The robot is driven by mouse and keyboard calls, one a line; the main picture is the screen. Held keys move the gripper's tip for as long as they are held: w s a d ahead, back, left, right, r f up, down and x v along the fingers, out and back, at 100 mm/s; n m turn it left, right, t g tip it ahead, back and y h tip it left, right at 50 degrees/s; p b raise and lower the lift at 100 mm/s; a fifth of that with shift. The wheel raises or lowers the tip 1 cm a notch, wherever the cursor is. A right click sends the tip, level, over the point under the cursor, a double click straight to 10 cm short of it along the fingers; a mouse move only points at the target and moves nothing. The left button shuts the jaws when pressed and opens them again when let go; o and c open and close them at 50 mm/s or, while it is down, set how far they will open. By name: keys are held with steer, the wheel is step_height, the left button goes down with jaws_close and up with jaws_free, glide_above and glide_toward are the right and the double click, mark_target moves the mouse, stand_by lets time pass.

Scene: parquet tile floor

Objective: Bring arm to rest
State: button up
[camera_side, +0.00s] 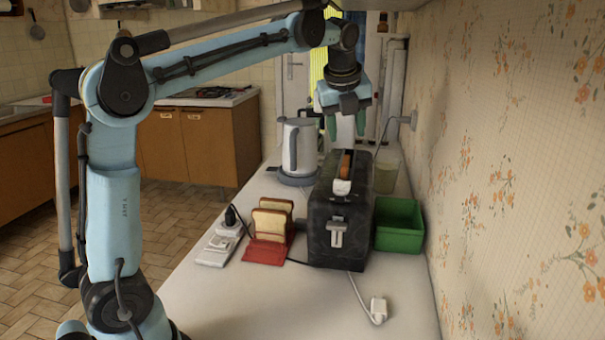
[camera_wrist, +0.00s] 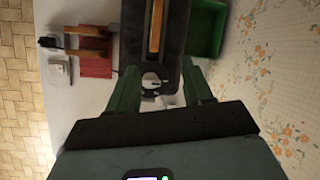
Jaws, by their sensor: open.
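My gripper (camera_side: 345,122) hangs from the raised arm above the back end of the toaster, fingers pointing down. It is open and holds nothing. In the wrist view its two green fingers (camera_wrist: 160,92) stand apart, with the toaster between and beyond them. The black toaster (camera_side: 325,210) stands on the counter with a bread slice (camera_side: 345,163) showing in its slot; the slice also shows in the wrist view (camera_wrist: 156,25).
A red rack (camera_side: 265,252) with bread slices stands left of the toaster, beside a power strip (camera_side: 215,250). A green bin (camera_side: 398,235) is at its right, near the wall. A kettle (camera_side: 298,150) stands behind. A white plug (camera_side: 378,308) lies in front on the counter (camera_side: 270,310).

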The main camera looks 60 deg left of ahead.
steer(key=s+d+f+n+t+h, duration=0.1)
steer(key=s+d+f+n, duration=0.4)
steer(key=s+f+n, duration=0.3)
steer(key=s+d+f+n+t+h, duration=0.1)
steer(key=s+d+f+n, duration=0.4)
steer(key=n, duration=1)
steer(key=s+f+t, duration=0.1)
steer(key=s+f, duration=0.2)
steer(key=s, duration=0.1)
steer(key=shift+s+d+h, duration=0.15)
steer(key=shift+d+h, duration=0.15)
steer(key=shift+h, duration=0.1)
steer(key=shift+r, duration=0.1)
